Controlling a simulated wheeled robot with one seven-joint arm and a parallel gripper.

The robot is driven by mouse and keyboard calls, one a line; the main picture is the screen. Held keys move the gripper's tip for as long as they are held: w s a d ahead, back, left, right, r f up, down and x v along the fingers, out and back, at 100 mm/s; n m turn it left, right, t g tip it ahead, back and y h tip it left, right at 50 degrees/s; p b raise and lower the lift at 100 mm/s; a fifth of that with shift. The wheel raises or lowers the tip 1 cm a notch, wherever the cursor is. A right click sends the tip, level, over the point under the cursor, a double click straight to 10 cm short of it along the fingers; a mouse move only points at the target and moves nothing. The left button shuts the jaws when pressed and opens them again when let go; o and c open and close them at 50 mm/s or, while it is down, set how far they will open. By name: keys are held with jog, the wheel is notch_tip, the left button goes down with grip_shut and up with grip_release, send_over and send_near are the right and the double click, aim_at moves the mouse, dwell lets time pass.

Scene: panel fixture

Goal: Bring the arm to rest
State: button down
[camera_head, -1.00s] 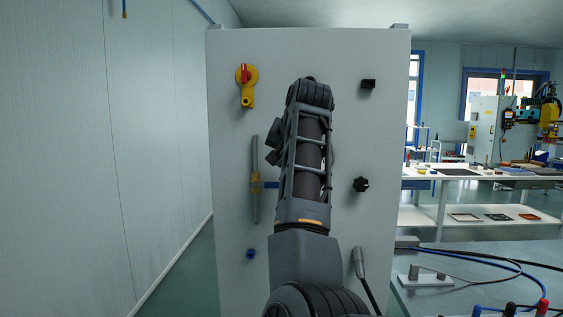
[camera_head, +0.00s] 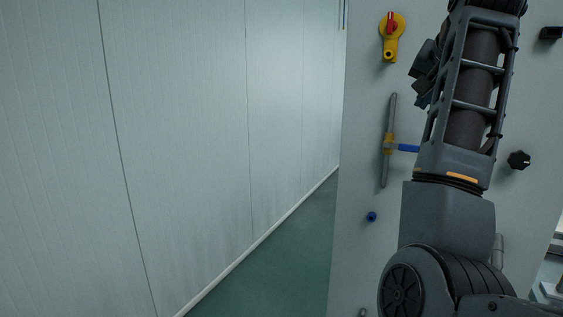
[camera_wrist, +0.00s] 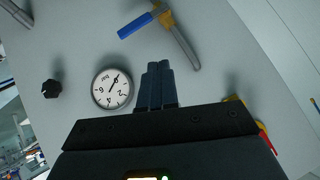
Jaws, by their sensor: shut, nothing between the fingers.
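My arm (camera_head: 467,115) is raised in front of the light grey panel (camera_head: 359,170) at the right of the head view. My gripper (camera_wrist: 158,84) shows in the wrist view, its two dark fingers shut together with nothing between them. The fingers point toward the panel face, just right of a round dial gauge (camera_wrist: 112,89). The gap between fingertips and panel cannot be judged.
The panel carries a red and yellow switch (camera_head: 391,36), a pipe valve with blue handle (camera_head: 406,148), a blue button (camera_head: 371,216) and a black knob (camera_head: 519,160). A white wall (camera_head: 175,130) stands left. Green floor (camera_head: 285,262) between is clear.

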jog(key=s+f+n+t+h, duration=0.15)
jog(key=s+f, duration=0.25)
jog(key=f, duration=1.1)
jog(key=s+f+n+h, duration=0.1)
jog(key=s+f+n, duration=0.25)
jog(key=f, duration=1.25)
jog(key=s+a+f+n+t, duration=0.1)
jog(key=s+f, duration=0.7)
jog(key=s, duration=0.3)
jog(key=s+a+f+n+t+y, duration=0.1)
jog(key=s+a+f+n+y, duration=0.15)
jog(key=s, duration=0.85)
jog(key=s+a+f+n+t+y, duration=0.1)
jog(key=s+a+f, duration=0.25)
jog(key=s, duration=0.65)
jog(key=s+a+r, duration=0.2)
jog(key=s+r, duration=0.2)
jog(key=s, duration=0.4)
jog(key=s+a+r+y, duration=0.1)
jog(key=s+a+r, duration=0.1)
jog(key=s+r, duration=0.3)
jog(key=shift+s+a+m, duration=0.35)
jog(key=shift+s, duration=1.5)
